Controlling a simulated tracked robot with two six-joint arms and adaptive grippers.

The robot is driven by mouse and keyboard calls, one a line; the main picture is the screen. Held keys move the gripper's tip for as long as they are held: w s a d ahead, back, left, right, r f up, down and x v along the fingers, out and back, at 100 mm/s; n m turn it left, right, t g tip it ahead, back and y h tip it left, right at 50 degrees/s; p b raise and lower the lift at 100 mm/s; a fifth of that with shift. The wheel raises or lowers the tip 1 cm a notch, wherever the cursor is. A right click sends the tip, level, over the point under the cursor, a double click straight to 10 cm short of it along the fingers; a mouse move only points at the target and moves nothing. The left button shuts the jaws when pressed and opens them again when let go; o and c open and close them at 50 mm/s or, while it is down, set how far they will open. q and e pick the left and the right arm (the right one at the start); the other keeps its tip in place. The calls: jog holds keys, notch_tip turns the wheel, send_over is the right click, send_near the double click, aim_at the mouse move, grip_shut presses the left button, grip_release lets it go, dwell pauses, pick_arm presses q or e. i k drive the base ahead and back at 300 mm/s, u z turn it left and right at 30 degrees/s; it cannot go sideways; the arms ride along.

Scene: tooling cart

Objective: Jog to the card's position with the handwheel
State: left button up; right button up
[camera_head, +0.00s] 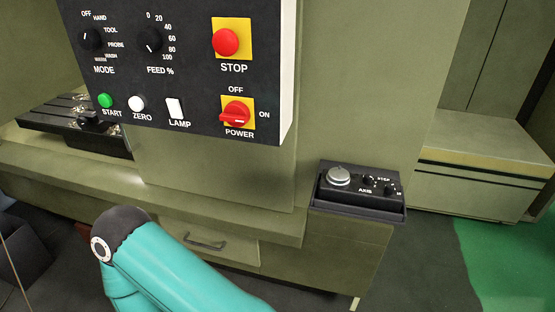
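A small black handwheel box (352,191) with a round silver handwheel (339,174) sits in a dark tray (360,213) on a ledge at the right of the machine. Two small black selector knobs stand to the right of the wheel, the nearer-left one (368,180) by a label reading "STEP"; "AXIS" is printed below. Their settings are too small to read. No card is recognisable in this view. A teal link of one of my arms crosses the bottom left; neither gripper shows.
A black control panel (190,80) hangs at upper left with a mode knob (90,39), feed knob (149,40), red stop button (226,42) and red power switch (237,114). A dark slotted machine table (70,126) lies behind, left. Open floor is at right.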

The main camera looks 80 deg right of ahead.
aim_at(338, 177)
jog(key=u, duration=0.3)
jog(key=k, duration=0.5)
jog(key=z, duration=1.05)
jog(key=k, duration=0.4)
jog(key=z, duration=0.8)
